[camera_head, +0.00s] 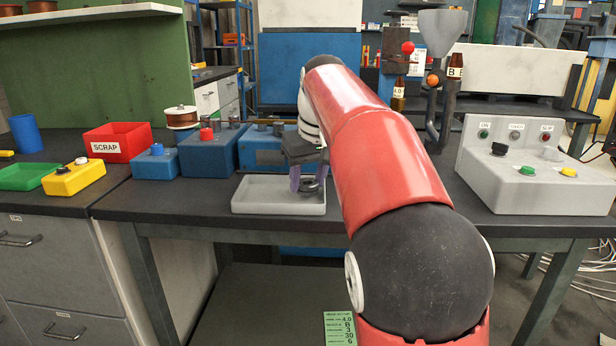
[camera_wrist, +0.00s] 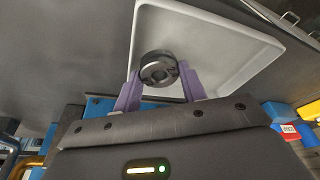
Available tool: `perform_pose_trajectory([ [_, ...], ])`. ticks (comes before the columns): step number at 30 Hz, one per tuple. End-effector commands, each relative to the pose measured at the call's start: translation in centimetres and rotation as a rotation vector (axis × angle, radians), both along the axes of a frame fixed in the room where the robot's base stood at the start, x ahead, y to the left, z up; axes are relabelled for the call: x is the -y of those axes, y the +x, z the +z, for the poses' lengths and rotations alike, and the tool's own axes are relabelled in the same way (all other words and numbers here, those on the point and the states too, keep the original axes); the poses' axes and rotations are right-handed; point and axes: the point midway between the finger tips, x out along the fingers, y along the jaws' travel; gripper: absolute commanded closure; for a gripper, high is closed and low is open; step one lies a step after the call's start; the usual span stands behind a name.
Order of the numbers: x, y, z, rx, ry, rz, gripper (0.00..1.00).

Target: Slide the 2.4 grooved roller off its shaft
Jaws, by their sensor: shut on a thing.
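A dark grooved roller (camera_wrist: 159,66) sits between the purple fingers of my gripper (camera_wrist: 160,84) in the wrist view. Its round end with a centre hole faces the camera. The gripper is shut on it. In the head view my gripper (camera_head: 308,184) is over the right part of the white tray (camera_head: 262,208), with the dark roller (camera_head: 313,185) between its fingers. I cannot tell whether the roller touches the tray. No shaft shows in the roller. The number on the roller cannot be read.
Blue blocks (camera_head: 207,155) stand left of the tray, and a blue unit (camera_head: 262,152) stands behind it. A red SCRAP bin (camera_head: 118,141) is further left. A grey control box (camera_head: 535,180) with buttons stands at the right. The tray's left part is empty.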

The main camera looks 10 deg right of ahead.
Motion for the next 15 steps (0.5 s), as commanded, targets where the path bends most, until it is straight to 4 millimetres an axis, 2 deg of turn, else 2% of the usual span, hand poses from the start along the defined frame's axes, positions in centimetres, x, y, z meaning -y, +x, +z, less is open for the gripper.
perform_pose_trajectory([
  [3,-0.02,0.0,-0.91,0.001,0.0,0.0,0.81],
  [13,-0.03,0.0,-0.91,0.001,0.0,0.001,0.81],
  [14,-0.03,0.0,-0.91,0.001,0.0,0.001,0.57],
  [15,-0.02,0.0,-0.91,0.001,0.0,0.001,0.52],
])
